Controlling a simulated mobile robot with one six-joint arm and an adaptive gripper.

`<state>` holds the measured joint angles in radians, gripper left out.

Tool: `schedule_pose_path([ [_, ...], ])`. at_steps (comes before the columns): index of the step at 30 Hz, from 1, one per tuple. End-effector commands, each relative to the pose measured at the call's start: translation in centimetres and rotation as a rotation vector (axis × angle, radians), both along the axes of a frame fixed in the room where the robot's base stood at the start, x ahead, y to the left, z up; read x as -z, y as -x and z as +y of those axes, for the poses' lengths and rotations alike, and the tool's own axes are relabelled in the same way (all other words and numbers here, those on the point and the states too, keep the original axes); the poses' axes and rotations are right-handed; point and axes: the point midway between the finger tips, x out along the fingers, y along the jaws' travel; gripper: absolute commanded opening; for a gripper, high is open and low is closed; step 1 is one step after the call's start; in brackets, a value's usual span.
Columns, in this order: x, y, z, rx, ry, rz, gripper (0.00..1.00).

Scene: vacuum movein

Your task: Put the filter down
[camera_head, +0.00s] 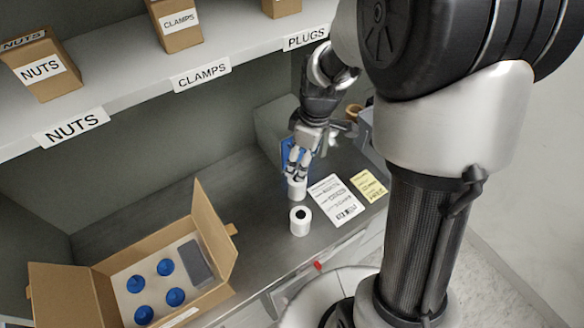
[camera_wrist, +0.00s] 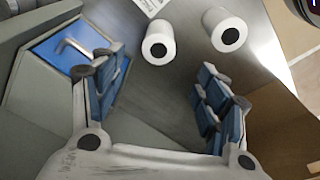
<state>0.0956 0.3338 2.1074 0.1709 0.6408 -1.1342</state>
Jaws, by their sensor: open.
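Two white cylindrical filters with dark round centres stand upright on the grey worktop. The nearer one (camera_head: 300,222) is clear of my gripper (camera_head: 299,162). The other (camera_head: 297,189) is just below the fingertips, partly hidden by them. In the wrist view my gripper (camera_wrist: 160,78) is open with nothing between its blue-padded fingers. One filter (camera_wrist: 157,45) shows ahead of the gap between the fingers, and the other (camera_wrist: 226,33) stands to the right of it, apart.
An open cardboard box (camera_head: 213,236) at the lower left holds several blue round pieces and a grey slab. A white printed sheet (camera_head: 336,200) and a yellow note (camera_head: 368,186) lie right of the filters. A shelf (camera_head: 141,95) with labelled boxes runs above. A blue panel (camera_wrist: 68,47) is beside the left finger.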

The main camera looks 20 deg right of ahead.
Motion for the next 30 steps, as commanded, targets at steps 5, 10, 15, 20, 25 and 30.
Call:
schedule_pose_path([
  [5, 4.5, -0.1, 0.4, -0.002, 0.0, 0.006, 0.68],
  [10, 7.8, -0.4, 0.8, 0.001, 0.0, 0.005, 0.68],
  [15, 9.5, -0.6, 0.9, 0.0, 0.0, 0.003, 0.68],
  [20, 10.1, -0.7, 1.0, 0.001, 0.0, 0.001, 0.68],
  [25, 12.3, -1.0, 1.2, 0.001, 0.0, 0.003, 0.68],
  [30, 14.7, -1.3, 1.5, 0.001, 0.0, 0.003, 0.68],
])
